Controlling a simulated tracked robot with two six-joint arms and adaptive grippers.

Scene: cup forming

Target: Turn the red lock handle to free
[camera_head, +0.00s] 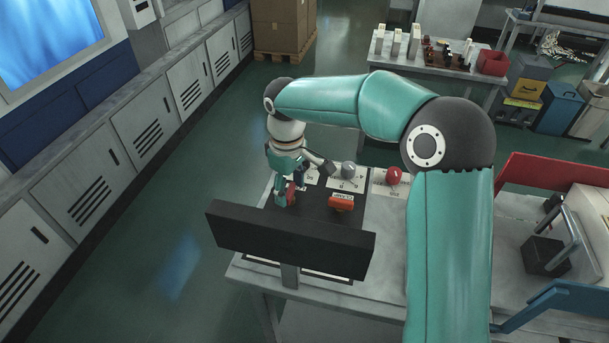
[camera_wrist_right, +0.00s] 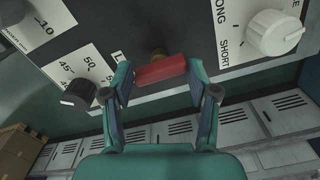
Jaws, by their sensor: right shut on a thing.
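The red lock handle (camera_wrist_right: 160,71) is a short red bar on a brass-coloured stem in the panel. It lies nearly level in the right wrist view, slightly tilted. My right gripper (camera_wrist_right: 160,76) has a finger at each end of the bar and is shut on it. In the head view the right gripper (camera_head: 287,197) points down at the control panel (camera_head: 320,208), with a bit of red (camera_head: 291,190) between its fingers. A label beside the handle is mostly covered by the left-hand finger in the wrist view. My left gripper is not in view.
An orange-red part (camera_head: 341,203), a grey knob (camera_head: 348,170) and a red knob (camera_head: 394,176) are on the panel. A black screen-like slab (camera_head: 290,240) stands in front.

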